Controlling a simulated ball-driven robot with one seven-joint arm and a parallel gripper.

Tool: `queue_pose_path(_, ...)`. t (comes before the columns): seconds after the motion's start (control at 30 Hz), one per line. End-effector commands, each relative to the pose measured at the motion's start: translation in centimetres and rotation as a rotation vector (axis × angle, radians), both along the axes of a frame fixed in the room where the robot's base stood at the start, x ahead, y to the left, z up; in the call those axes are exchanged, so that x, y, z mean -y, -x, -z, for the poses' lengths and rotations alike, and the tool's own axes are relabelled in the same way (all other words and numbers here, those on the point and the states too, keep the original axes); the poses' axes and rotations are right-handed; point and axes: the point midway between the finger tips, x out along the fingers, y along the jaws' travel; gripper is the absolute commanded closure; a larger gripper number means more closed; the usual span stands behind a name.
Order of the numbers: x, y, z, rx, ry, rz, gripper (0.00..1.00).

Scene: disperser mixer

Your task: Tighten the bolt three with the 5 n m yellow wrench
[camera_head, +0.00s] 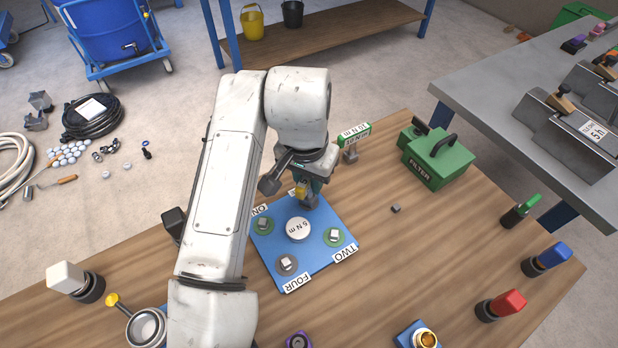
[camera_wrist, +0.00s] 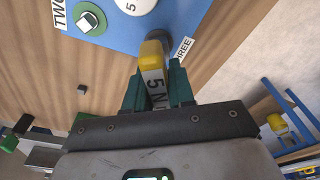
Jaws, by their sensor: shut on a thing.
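A blue plate (camera_head: 270,268) on the wooden table carries a round "5 N m" disc (camera_head: 298,229) and corner bolts. Bolt two (camera_head: 334,236) and the bolt by the partly hidden "ON" label (camera_head: 263,223) have green rings; bolt four (camera_head: 287,263) has a grey one. My gripper (camera_wrist: 157,88) is shut on the yellow wrench (camera_wrist: 153,55), marked "5 N"; its yellow part also shows in the head view (camera_head: 300,190). The wrench's dark head (camera_head: 308,202) is at the plate corner beside the THREE label (camera_wrist: 184,48). Bolt three is hidden, so I cannot tell whether the wrench is seated.
A green 10 N m piece (camera_head: 354,132) and a green FILTER case (camera_head: 437,160) stand behind to the right. A small dark block (camera_head: 396,209) lies on the table. Green, blue (camera_head: 547,259) and red (camera_head: 502,305) handled tools stand at right. Bare wood lies right of the plate.

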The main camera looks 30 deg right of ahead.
Motion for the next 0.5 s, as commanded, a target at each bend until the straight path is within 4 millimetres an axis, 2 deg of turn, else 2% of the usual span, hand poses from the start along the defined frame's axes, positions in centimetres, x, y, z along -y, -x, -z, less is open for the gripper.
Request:
queue_pose_path(0.33, -0.04, 0.03, 0.18, -0.002, -0.002, 0.029, 1.0)
queue_pose_path(0.5, -0.04, 0.05, 0.34, -0.003, -0.003, 0.21, 1.0)
